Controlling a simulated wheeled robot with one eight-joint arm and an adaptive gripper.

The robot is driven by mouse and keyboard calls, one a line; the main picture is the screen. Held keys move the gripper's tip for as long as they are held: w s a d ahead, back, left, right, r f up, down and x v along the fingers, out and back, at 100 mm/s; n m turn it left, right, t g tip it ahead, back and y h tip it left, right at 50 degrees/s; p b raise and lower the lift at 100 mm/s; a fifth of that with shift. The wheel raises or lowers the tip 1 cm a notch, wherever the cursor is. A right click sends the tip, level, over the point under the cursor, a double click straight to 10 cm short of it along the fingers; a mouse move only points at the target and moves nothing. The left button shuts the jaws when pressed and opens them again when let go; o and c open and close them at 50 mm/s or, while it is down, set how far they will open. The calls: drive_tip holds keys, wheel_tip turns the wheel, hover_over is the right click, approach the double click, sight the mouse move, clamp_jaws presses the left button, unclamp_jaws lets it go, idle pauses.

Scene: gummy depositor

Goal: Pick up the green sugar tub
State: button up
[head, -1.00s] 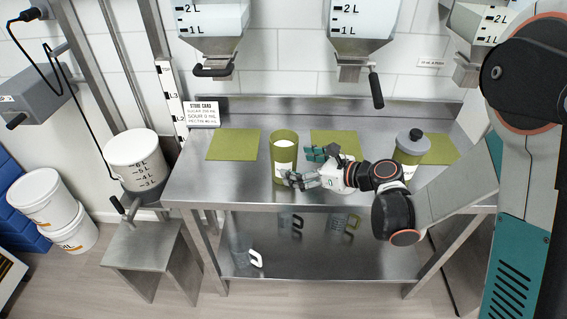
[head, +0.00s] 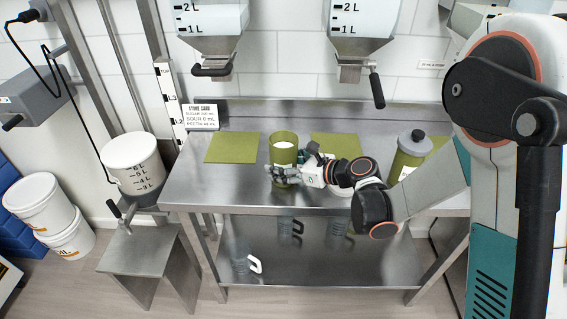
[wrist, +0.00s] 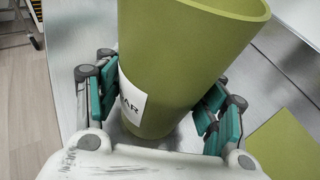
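My gripper (head: 283,176) is low at the tub's front. In the wrist view my gripper (wrist: 160,100) has its teal finger pads on either side of the tub, spread to about its width. I cannot tell whether both pads touch it. The tub's lower front is partly hidden by the fingers in the head view.
Green mats (head: 232,147) lie along the table's back, near a store card (head: 200,116). Hoppers with handles (head: 375,88) hang above. The table's left front is clear.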

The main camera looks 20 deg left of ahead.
drive_tip(key=c, duration=0.6)
wheel_tip(320, 180, up, 20)
drive_tip(key=p, duration=0.7)
